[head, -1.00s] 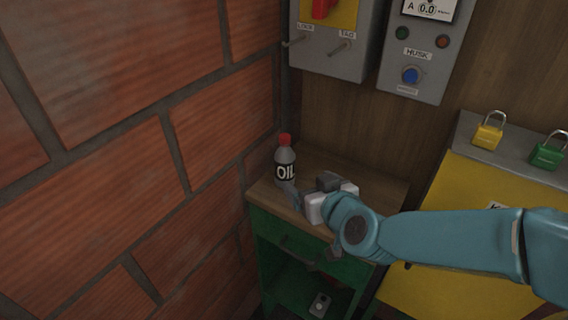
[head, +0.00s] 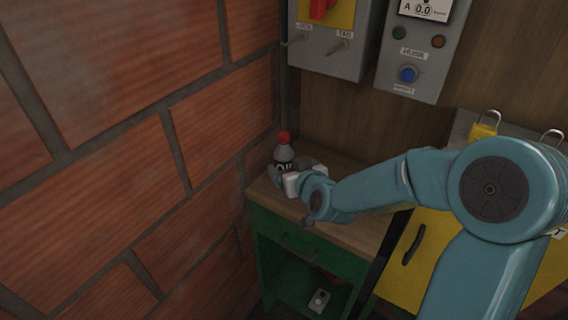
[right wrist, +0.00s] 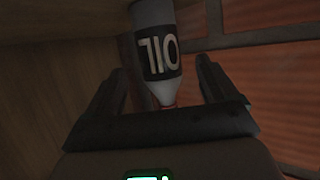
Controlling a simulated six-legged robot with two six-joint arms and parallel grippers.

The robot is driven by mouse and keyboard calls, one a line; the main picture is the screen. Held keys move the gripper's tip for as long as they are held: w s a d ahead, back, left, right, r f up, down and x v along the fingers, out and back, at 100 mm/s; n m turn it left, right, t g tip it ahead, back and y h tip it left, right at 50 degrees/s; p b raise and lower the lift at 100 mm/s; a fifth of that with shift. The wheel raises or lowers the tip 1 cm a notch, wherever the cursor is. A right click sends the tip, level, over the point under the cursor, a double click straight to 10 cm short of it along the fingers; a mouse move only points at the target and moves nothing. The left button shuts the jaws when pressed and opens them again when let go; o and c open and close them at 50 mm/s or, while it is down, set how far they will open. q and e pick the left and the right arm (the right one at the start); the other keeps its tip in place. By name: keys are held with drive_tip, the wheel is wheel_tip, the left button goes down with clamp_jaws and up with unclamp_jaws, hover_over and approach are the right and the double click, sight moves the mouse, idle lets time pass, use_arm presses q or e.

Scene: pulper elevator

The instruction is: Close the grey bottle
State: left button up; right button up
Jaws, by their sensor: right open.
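The grey bottle (head: 283,153) has a black OIL label and a red cap (head: 284,138) on top. It stands at the left back of the wooden-topped cabinet, beside the brick wall. I cannot tell how tightly the cap sits. My right gripper (head: 284,170) is at the bottle's lower front and hides part of the label. In the right wrist view the bottle (right wrist: 160,52) appears upside down between the two open fingers of my right gripper (right wrist: 158,70), with gaps on both sides. The cap end is partly hidden by the gripper body. My left gripper is not in view.
The green cabinet's wooden top (head: 350,224) is bare at the right. The brick wall (head: 150,150) is close on the left. Grey control boxes (head: 345,62) hang above. A yellow cabinet (head: 415,262) with padlocks stands at the right, partly behind my arm.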

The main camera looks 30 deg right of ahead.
sight(284, 134)
drive_tip(key=shift+w, duration=0.1)
drive_tip(key=p+x, duration=0.1)
drive_tip(key=x, duration=0.4)
drive_tip(key=shift+d+f, duration=0.1)
drive_tip(key=shift+f, duration=0.1)
drive_tip(key=c, duration=1.3)
wheel_tip(284, 134, up, 10)
drive_tip(key=shift+r+p, duration=0.1)
drive_tip(key=shift+p, duration=0.9)
